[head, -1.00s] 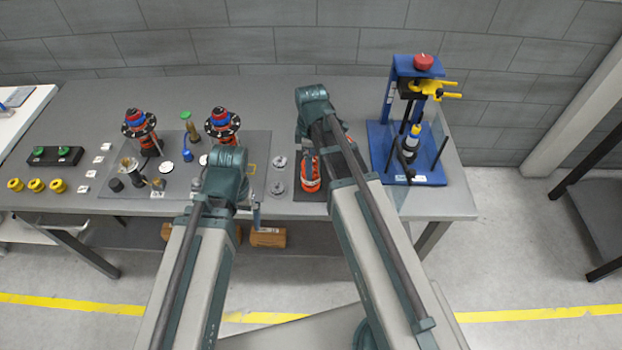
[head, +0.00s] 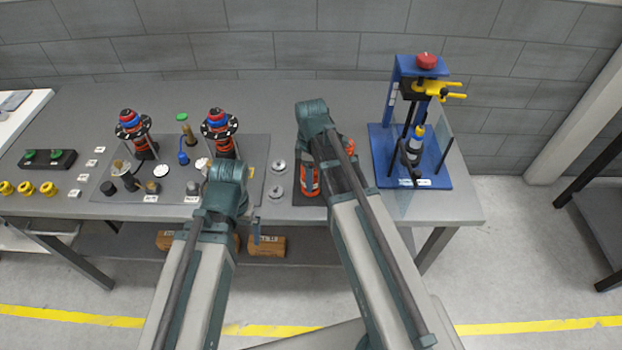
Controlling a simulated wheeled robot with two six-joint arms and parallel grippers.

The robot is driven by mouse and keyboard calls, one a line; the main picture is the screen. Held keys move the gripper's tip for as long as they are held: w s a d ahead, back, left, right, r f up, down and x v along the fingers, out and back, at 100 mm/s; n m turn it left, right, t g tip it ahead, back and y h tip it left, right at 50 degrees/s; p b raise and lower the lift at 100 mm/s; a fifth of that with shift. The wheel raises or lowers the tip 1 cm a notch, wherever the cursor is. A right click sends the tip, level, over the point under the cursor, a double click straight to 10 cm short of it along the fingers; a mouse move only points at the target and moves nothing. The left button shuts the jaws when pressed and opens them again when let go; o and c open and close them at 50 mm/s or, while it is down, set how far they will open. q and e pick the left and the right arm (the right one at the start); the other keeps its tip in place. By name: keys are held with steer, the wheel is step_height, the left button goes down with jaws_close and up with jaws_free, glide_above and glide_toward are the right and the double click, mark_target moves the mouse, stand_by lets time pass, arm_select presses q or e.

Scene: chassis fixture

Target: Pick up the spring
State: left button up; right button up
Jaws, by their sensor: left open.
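An orange coil-like part (head: 308,180), which looks like a spring, stands on a dark mat at the front middle of the bench, just left of my right arm, which hides part of it. Two round stands, the left one (head: 135,130) and the right one (head: 220,130), also hold orange-red parts under dark discs. My left gripper (head: 256,231) shows only as a small dark piece beside my left arm, near the bench's front edge. It is open and apart from the orange part. My right gripper is hidden behind my right arm.
A blue press (head: 436,160) with yellow handles stands at the right end. A grey mat (head: 245,190) with small parts lies at left. Yellow rings (head: 26,188) and a black box (head: 47,159) are at far left. The back of the bench (head: 270,105) is clear.

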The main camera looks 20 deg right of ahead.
jaws_close()
stand_by(0.3)
